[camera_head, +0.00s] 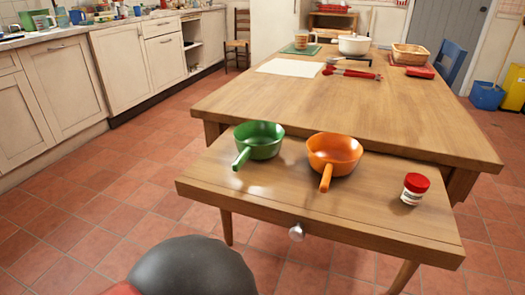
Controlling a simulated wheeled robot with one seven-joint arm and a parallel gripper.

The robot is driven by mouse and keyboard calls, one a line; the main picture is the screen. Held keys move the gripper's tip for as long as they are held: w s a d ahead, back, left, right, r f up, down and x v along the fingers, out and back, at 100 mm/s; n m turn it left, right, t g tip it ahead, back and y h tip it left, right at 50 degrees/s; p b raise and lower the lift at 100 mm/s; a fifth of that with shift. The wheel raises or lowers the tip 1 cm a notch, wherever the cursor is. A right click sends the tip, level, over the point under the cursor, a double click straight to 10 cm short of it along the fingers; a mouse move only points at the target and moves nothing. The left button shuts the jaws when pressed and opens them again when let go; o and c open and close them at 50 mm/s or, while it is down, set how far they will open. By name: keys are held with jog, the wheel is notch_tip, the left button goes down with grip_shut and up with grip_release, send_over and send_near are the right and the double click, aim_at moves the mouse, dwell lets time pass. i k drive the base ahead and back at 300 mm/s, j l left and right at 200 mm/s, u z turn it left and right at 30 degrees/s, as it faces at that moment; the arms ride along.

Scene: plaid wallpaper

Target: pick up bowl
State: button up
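A green bowl (260,141) with a short handle pointing to the front left stands on the low wooden side table (290,205). An orange bowl (335,154) of similar shape stands just to its right, its handle pointing to the front. The two bowls are upright, look empty and are a little apart. My gripper is not in view. A dark rounded shape at the bottom edge, with a bit of red beside it, cannot be made out clearly.
A red-lidded jar (414,189) stands at the side table's right. Behind is a larger table (330,108) holding a white pot (354,45), a basket (410,54) and red-handled tools (352,73). Cabinets (65,87) line the left. Tiled floor (110,215) lies open between.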

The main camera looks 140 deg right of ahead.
aim_at(255, 140)
jog(key=z, duration=5.15)
